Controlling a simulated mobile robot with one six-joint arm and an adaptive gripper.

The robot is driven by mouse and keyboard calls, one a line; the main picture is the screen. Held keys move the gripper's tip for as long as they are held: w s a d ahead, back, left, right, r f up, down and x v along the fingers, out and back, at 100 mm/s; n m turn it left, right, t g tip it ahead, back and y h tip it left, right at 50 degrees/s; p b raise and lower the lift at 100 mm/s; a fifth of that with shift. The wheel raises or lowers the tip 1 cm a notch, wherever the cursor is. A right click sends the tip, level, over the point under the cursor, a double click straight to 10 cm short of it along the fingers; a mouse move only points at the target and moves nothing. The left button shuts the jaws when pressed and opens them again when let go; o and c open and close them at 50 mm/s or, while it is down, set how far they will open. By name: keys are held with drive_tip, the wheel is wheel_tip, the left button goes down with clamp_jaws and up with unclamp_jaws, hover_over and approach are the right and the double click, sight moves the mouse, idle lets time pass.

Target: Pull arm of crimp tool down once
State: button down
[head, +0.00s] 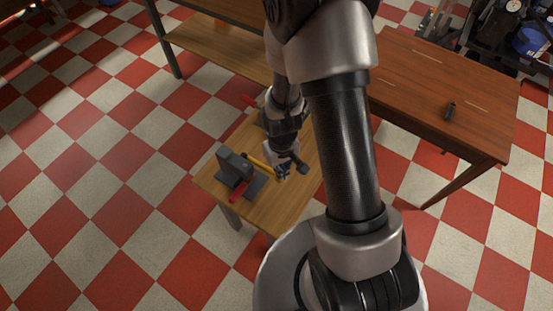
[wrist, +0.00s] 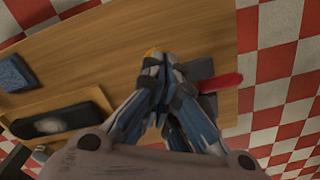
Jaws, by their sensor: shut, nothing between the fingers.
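The crimp tool (head: 236,168), a dark grey block on a flat base, stands on the small wooden table. In the wrist view my gripper (wrist: 160,58) is shut and empty. The tool's grey base (wrist: 200,70) is partly hidden behind the fingers. A red piece (head: 239,192) sticks out at the base and also shows in the wrist view (wrist: 221,82).
The small table (head: 210,184) has a dark tray (wrist: 57,121) and a blue block (wrist: 15,73). A larger brown table (head: 430,85) with a small black object (head: 450,111) stands at right. A shelf bench (head: 215,45) stands behind. The checkered floor at left is clear.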

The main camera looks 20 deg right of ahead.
drive_tip(key=shift+f, duration=0.2)
drive_tip(key=shift+w+f+b, duration=0.1)
drive_tip(key=shift+f+b, duration=1.15)
drive_tip(key=shift+f, duration=0.1)
wheel_tip(320, 180, up, 13)
drive_tip(key=w+a+p, duration=0.1)
drive_tip(key=w+p, duration=0.1)
drive_tip(key=p, duration=0.8)
drive_tip(key=shift+a, duration=0.3)
drive_tip(key=shift+r, duration=0.15)
drive_tip(key=shift+r+p, duration=2.35)
drive_tip(key=shift+r, duration=0.55)
